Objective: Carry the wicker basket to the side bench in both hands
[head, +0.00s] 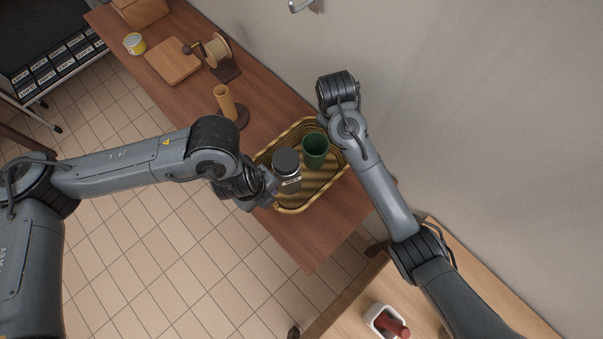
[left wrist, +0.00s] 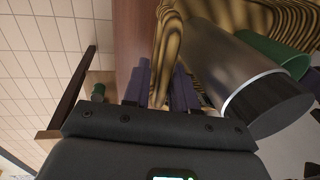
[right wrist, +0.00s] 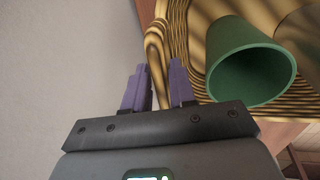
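The wicker basket (head: 300,208) stands on a dark wooden bench (head: 310,250). It holds a grey jar with a dark lid (head: 287,165) and a green cup (head: 315,148). My left gripper (head: 268,188) is at the basket's left side. In the left wrist view its fingers (left wrist: 163,88) stand apart, with the basket's edge (left wrist: 166,50) between them. In the right wrist view my right gripper (right wrist: 158,88) is open, with the basket's looped handle (right wrist: 153,45) between its fingers. In the head view my right arm hides these fingers.
A light wooden table (head: 345,310) with a white dish (head: 382,320) stands at lower right. Farther along the dark bench are a wooden cylinder on a stand (head: 228,102), a spool (head: 217,50), a board (head: 173,60) and a yellow tin (head: 134,43). A wall runs behind.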

